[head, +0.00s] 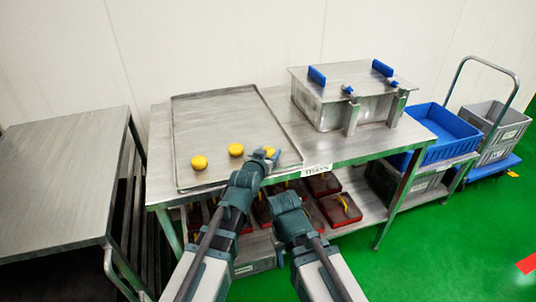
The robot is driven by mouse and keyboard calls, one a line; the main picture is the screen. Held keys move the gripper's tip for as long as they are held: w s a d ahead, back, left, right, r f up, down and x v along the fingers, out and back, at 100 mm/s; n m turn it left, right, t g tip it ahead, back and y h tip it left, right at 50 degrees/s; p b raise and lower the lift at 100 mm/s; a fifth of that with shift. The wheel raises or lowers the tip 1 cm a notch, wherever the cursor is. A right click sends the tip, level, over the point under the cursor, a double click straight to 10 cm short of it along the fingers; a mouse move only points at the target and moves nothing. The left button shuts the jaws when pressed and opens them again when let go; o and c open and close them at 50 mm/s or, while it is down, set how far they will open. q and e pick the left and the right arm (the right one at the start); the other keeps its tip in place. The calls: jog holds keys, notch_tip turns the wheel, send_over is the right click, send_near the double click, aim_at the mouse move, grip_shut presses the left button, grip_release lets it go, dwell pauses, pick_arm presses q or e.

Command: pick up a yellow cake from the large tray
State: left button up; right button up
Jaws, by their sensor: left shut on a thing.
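The large tray (225,110) is a flat, shallow metal tray on the left part of the steel table. Two round yellow cakes lie on it near its front: one at the left (199,163) and one in the middle (235,150). My left gripper (267,154) is over the front right part of the tray, shut on a third yellow cake (269,150), which its fingers partly cover. I cannot tell whether this cake still touches the tray. My right arm reaches up in front of the table's front edge, and its fingers do not show.
A metal machine box (340,95) with blue handles stands right of the tray. A blue bin (438,125) is farther right, near a cart with a grey crate (492,125). Red boxes (340,210) fill the lower shelf. An empty steel table (60,165) stands left.

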pick_arm(q)
jog(key=c, duration=0.5)
jog(key=shift+r, duration=0.1)
